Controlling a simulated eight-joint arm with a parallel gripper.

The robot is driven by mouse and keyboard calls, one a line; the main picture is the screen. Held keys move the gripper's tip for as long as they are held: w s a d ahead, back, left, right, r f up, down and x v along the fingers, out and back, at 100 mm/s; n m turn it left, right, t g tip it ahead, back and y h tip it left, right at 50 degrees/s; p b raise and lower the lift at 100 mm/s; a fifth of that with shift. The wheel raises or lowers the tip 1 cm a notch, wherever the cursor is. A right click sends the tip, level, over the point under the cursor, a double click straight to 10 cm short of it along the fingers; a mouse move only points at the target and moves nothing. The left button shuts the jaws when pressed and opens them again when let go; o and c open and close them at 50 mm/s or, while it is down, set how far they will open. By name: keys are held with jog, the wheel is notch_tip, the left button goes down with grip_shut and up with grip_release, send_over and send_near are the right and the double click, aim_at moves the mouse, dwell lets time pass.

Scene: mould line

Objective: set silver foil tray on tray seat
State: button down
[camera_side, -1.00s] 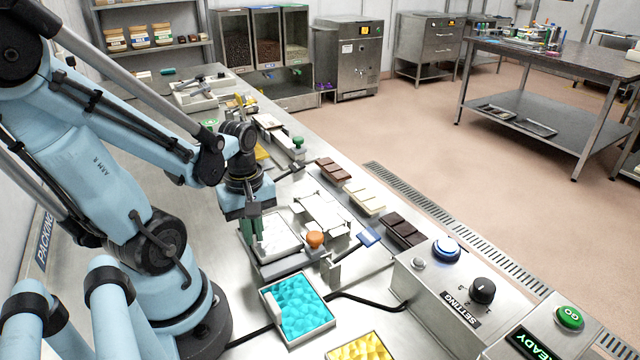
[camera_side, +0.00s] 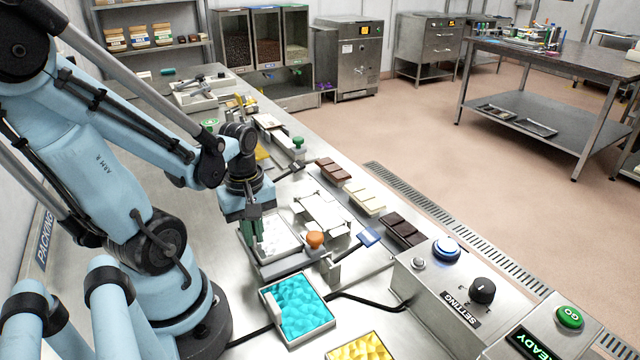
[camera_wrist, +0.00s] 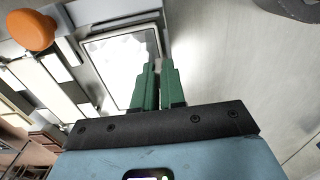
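The silver foil tray (camera_side: 283,236) is a shallow shiny rectangle, level, at or just above the grey tray seat (camera_side: 285,266). I cannot tell whether its underside touches the seat. In the wrist view the tray (camera_wrist: 118,58) lies up and left of the fingers, its bright floor inside a thin rim. My gripper (camera_side: 254,236) points down at the tray's left side in the side view. Its green fingers, also in the wrist view (camera_wrist: 159,66), are close together, one on each side of the tray's edge, and appear shut on it. The fingertips partly hide that edge.
An orange knob (camera_side: 315,239) stands close beside the seat, with a blue-handled lever (camera_side: 369,238) to its right. A white-topped fixture (camera_side: 322,210) is behind. A cyan-filled tray (camera_side: 299,308) lies in front. Chocolate bars (camera_side: 404,230) line the bench's right edge.

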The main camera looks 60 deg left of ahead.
jog(key=c, duration=1.1)
grip_release()
jog(key=shift+r, duration=0.1)
jog(key=shift+r, duration=5.85)
jog(key=w+d+m+t, duration=0.2)
jog(key=w+d+m, duration=0.1)
jog(key=m, duration=0.3)
jog(key=w+d+f+m+t, duration=0.1)
jog(key=w+d+m+t, duration=0.1)
jog(key=w+d+m, duration=0.2)
jog(key=w+d+m+t, duration=0.3)
jog(key=w+m, duration=0.2)
jog(key=m, duration=0.3)
jog(key=shift+w+d+f, duration=0.15)
jog(key=shift+d, duration=0.25)
